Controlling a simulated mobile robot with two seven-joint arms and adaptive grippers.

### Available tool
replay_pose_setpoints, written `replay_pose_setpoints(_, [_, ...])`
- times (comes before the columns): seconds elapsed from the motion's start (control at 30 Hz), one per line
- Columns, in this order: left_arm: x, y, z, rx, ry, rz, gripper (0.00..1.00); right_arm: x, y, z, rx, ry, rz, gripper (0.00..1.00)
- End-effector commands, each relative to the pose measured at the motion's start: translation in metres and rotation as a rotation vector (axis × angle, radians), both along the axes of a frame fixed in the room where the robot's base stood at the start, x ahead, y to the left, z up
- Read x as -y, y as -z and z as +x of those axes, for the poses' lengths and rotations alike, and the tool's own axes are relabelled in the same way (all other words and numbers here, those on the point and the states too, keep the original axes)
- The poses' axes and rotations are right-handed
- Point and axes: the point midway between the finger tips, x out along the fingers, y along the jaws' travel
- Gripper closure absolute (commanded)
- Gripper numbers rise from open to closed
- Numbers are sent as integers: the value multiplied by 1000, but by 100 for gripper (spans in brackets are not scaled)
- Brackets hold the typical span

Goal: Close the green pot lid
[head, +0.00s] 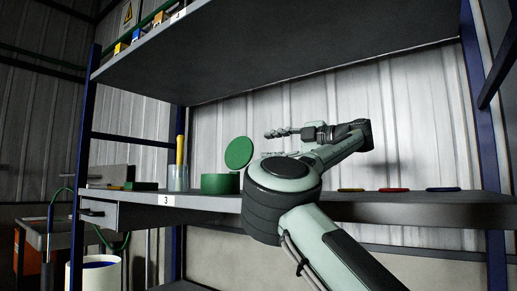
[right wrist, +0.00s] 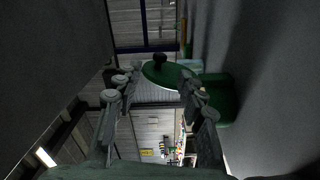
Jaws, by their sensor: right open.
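The green pot (head: 220,184) stands on the shelf, left of centre in the head view. Its round green lid (head: 239,153) stands open, tilted up above the pot's right side. My right gripper (head: 268,134) is open, with its fingers pointing left, a little above and right of the lid. In the right wrist view the lid (right wrist: 160,74) with a dark knob shows just past the spread fingertips (right wrist: 154,82). The pot (right wrist: 222,98) is partly hidden behind the right-hand finger there. No contact with the lid can be made out. My left gripper is not in view.
A clear container (head: 178,178) with a yellow stick stands left of the pot. Flat red (head: 394,189), yellow and blue discs lie on the shelf at right. An upper shelf (head: 270,45) hangs overhead. A blue upright (head: 83,170) stands at left.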

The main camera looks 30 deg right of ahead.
Motion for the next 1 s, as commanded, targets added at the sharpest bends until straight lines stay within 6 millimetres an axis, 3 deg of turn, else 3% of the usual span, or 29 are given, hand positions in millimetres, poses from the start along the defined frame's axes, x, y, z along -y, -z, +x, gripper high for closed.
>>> replay_pose_setpoints(0.4, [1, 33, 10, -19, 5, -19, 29, -24, -1, 57, -3, -2, 0, 60])
replay_pose_setpoints(0.77, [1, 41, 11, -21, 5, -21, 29, -27, 0, 65, 0, 0, 1, 60])
replay_pose_setpoints(1.0, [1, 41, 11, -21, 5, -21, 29, -27, 0, 64, 0, -1, 0, 86])
